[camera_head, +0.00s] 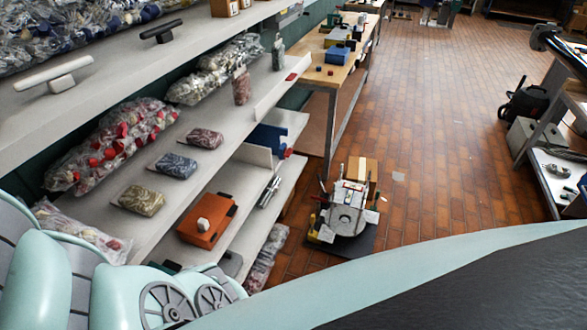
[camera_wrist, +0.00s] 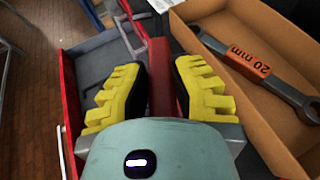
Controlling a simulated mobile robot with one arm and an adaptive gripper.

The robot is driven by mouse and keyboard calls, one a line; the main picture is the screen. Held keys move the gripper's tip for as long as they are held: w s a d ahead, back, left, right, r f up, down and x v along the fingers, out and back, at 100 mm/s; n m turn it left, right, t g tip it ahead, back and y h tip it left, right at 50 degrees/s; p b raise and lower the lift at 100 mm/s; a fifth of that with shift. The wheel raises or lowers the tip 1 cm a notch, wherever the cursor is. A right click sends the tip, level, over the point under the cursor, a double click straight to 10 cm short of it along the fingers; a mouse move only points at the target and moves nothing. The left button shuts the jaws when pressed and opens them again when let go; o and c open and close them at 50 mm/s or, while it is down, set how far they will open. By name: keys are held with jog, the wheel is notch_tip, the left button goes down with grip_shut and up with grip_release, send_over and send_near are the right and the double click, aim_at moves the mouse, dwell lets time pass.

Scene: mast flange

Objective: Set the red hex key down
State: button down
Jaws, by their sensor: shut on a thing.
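In the wrist view my gripper (camera_wrist: 158,72), with yellow ribbed fingers and dark pads, is shut on the red hex key (camera_wrist: 160,60). The key shows as a red bar between the fingers, with its upper part running away up the picture. Its lower end is hidden by the gripper body. Below and around it is a grey tray with a red rim (camera_wrist: 70,100). I cannot tell whether the key touches the tray. My gripper and the key cannot be made out in the head view.
In the wrist view, a brown open box (camera_wrist: 255,110) stands right of my gripper, holding a wrench (camera_wrist: 245,62) labelled 20 mm. In the head view, shelves (camera_head: 150,215) with bagged parts line the left. The tiled floor (camera_head: 440,150) is mostly clear.

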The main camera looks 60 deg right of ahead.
jog(key=w+a+b, duration=0.1)
jog(key=w, duration=0.4)
jog(key=w+a+b, duration=0.1)
jog(key=w+b, duration=0.1)
jog(key=w, duration=0.3)
jog(key=w+a+f+b, duration=0.1)
jog(key=w+a+b, duration=0.1)
jog(key=w, duration=0.3)
jog(key=shift+w, duration=0.35)
notch_tip(320, 180, down, 4)
jog(key=b, duration=0.2)
jog(key=shift+w+r+b, duration=0.1)
jog(key=shift+r+b, duration=0.1)
jog(key=shift+b, duration=0.2)
jog(key=shift+f+b, duration=0.4)
jog(key=c, duration=0.9)
grip_release()
jog(key=shift+r, duration=0.1)
jog(key=shift+r, duration=0.1)
